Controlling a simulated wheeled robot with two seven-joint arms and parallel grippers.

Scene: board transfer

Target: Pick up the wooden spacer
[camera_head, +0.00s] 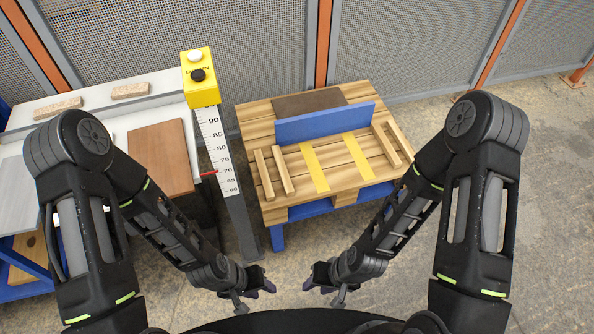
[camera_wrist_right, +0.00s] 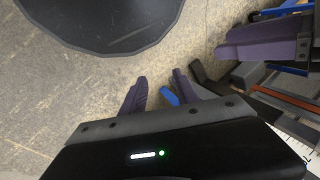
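Light wooden strips that look like spacers lie on the pallet-like table (camera_head: 250,128): a pair at the left (camera_head: 283,170) and a pair at the right (camera_head: 399,143). I cannot tell which one is meant. My left gripper (camera_head: 263,290) and my right gripper (camera_head: 315,288) hang low in front of my body, well short of the strips, facing each other. The right wrist view shows the right gripper (camera_wrist_right: 160,78) with its purple fingers apart and nothing between them. The left gripper's fingers (camera_wrist_right: 228,45) also look apart and empty.
A blue bar (camera_head: 325,123) and a dark brown board (camera_head: 310,101) lie at the table's back; yellow strips (camera_head: 314,168) cross it. A scale post (camera_head: 215,150) with a yellow button box (camera_head: 200,88) stands left. Beyond it, a bench holds a reddish-brown board (camera_head: 160,158).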

